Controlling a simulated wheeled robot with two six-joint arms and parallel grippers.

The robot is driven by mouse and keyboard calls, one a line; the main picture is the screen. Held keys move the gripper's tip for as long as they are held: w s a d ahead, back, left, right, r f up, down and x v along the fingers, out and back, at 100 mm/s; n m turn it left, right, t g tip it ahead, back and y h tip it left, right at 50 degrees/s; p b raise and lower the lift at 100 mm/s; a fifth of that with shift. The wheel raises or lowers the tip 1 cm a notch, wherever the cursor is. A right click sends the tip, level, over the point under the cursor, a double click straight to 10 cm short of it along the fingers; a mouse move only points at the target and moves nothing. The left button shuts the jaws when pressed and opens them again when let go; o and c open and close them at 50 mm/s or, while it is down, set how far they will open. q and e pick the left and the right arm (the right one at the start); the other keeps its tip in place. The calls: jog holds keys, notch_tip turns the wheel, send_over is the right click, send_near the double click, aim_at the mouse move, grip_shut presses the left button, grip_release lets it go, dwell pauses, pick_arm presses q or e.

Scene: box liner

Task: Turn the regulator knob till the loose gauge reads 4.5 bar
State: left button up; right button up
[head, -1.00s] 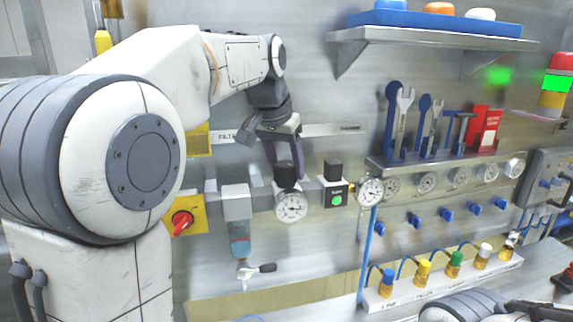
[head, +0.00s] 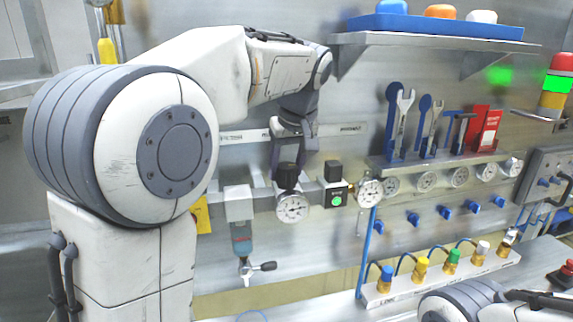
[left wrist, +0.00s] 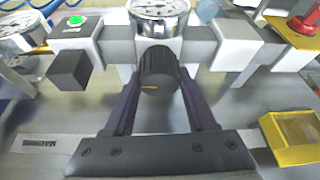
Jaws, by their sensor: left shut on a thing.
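The black ribbed regulator knob (head: 288,176) stands above a round white dial gauge (head: 292,207) on the wall-mounted air line. In the left wrist view the knob (left wrist: 157,72) has a yellow mark on its side, and the gauge (left wrist: 160,10) is partly cut off by the top edge. My left gripper (head: 289,163) is shut on the knob, one finger on each side. A second dial gauge (head: 369,192) is at the right end of the line, by the blue tube. I cannot tell which gauge is the loose one, and the readings are too small. My right gripper is out of view.
A box with a black cap and green button (head: 334,190) is right of the knob. A filter bowl (head: 241,236) hangs to its left. A tool shelf (head: 440,160) with several gauges below is at the right. Coloured fittings (head: 440,275) stand lower right.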

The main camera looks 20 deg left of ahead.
pick_arm(q)
jog(key=shift+n, duration=0.4)
jog(key=o, duration=1.4)
jog(key=shift+c, duration=0.2)
jog(key=shift+r, duration=0.15)
jog(key=v, duration=1)
jog(key=shift+d, duration=0.15)
jog(key=s+d+f+m+h+b, duration=0.1)
jog(key=s+d+f+m, duration=0.3)
jog(key=d+f+m, duration=0.4)
jog(key=s+d+f+m+g+h+b, duration=0.1)
jog(key=s+f+m, duration=0.3)
jog(key=s+f, duration=0.7)
jog(key=s+d+f+m+g+h+b, duration=0.1)
jog(key=s+d+f+m+g+h, duration=0.1)
jog(key=s+f, duration=0.9)
notch_tip(320, 180, down, 2)
jog(key=shift+d+f+m, duration=0.1)
jog(key=shift+d+m, duration=0.8)
jog(key=shift+m, duration=0.3)
